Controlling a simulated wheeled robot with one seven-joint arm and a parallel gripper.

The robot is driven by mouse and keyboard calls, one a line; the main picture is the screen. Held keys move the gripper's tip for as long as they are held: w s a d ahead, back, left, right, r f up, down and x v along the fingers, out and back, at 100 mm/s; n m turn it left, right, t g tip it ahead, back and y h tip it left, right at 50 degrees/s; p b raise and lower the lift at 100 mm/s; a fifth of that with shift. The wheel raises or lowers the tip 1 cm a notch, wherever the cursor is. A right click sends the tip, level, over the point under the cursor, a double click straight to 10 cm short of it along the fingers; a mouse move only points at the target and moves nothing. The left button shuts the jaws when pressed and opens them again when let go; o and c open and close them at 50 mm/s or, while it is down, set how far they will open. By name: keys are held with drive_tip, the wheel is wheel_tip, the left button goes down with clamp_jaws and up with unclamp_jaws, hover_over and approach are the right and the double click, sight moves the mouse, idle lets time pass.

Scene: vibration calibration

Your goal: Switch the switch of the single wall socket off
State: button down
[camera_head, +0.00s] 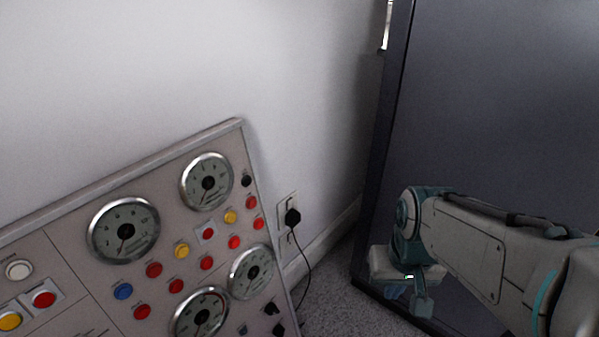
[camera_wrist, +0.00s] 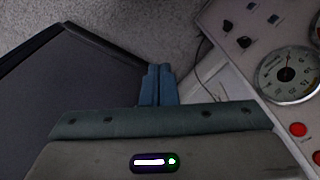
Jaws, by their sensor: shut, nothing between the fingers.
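The single wall socket (camera_head: 289,206) is low on the white wall, just right of the control panel in the head view. A black plug (camera_head: 292,217) sits in it, and its cord hangs down to the floor. The socket's switch is too small to make out. My gripper (camera_head: 421,303) is to the right of the socket, in front of the dark cabinet, well apart from the socket. In the wrist view my gripper (camera_wrist: 157,70) points over the floor with its two blue fingers together and empty. The socket cannot be made out there.
A control panel (camera_head: 75,226) with gauges, buttons and knobs leans by the wall at left; it also shows in the wrist view (camera_wrist: 245,65). A large dark cabinet (camera_head: 490,100) stands at right. Grey carpet (camera_head: 345,300) lies between them, and the gap there is narrow.

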sight(292, 203)
drive_tip(key=w+a+f+m+g+y+p, duration=0.6)
drive_tip(key=w+a+m+y, duration=0.55)
drive_tip(key=m, duration=0.85)
drive_tip(key=w+d+f+m+t+y, duration=0.2)
drive_tip(key=w+f+m+t, duration=0.3)
drive_tip(key=m, duration=0.6)
drive_tip(key=w+d+f+m+t+y+p, duration=0.1)
drive_tip(key=w+d+f+m+t, duration=0.1)
drive_tip(key=w+f+m+t, duration=0.3)
drive_tip(key=w+m+t, duration=0.3)
drive_tip(key=m+t, duration=0.3)
drive_tip(key=m, duration=0.1)
drive_tip(key=shift+w+d+m+t+y+p, duration=0.2)
drive_tip(key=shift+w+m+t+y+p, duration=0.1)
drive_tip(key=shift+w+t+y, duration=0.1)
drive_tip(key=shift+a, duration=0.1)
drive_tip(key=b+x, duration=0.4)
drive_tip(key=x, duration=0.8)
drive_tip(key=shift+w+a+b, duration=0.3)
drive_tip(key=shift+b, duration=0.05)
drive_tip(key=shift+w+a+r, duration=0.15)
drive_tip(key=shift+w+a, duration=0.2)
drive_tip(key=shift+a, duration=0.05)
